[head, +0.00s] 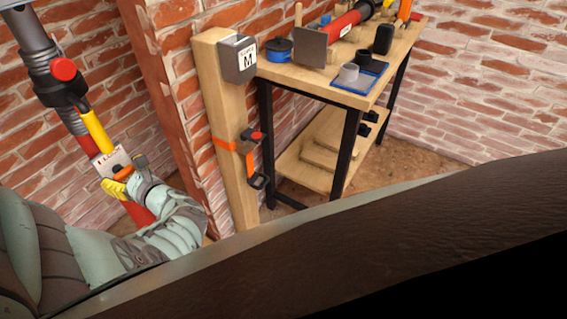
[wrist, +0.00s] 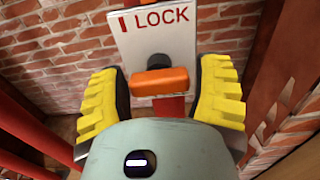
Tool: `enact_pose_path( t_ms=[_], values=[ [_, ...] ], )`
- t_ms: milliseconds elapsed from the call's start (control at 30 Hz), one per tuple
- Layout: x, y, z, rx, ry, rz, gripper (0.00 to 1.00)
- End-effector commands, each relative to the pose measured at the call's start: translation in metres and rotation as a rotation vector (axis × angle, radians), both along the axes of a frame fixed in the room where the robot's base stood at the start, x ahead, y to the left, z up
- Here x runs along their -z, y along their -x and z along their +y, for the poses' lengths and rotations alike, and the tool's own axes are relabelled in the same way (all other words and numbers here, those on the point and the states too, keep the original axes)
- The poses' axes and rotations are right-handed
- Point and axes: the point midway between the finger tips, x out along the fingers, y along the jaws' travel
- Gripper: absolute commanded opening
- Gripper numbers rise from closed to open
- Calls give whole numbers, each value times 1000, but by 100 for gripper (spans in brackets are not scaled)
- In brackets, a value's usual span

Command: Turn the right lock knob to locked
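The lock plate (wrist: 153,36) is white with a red bar and the word LOCK. Below the lettering is an orange knob (wrist: 160,81) on a dark hub, its long bar lying nearly level across the wrist view. My gripper (wrist: 162,95) is open, with one yellow ribbed finger to the left and one to the right of the knob. Gaps show between the knob and both fingers. In the head view, the plate (head: 107,159) is on a red post at the left, and my gripper (head: 127,175) is in front of its lower part, mostly hiding the knob.
A red round knob (head: 64,69) on a dark clamp and a yellow bar (head: 96,130) are above the plate. A wooden post (head: 217,110) with an orange clamp (head: 247,150) stands to the right. A cluttered workbench (head: 398,60) is beyond it, against brick walls.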

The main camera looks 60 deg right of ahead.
Motion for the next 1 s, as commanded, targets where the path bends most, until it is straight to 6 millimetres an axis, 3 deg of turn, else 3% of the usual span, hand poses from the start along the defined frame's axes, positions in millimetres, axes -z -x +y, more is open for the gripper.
enact_pose_path(
  t_ms=[67,400,1000],
  values=[
    [0,0,0,1,0,0,55],
    [0,0,0,1,0,0,20],
    [0,0,1,-2,118,-8,19]
  ],
)
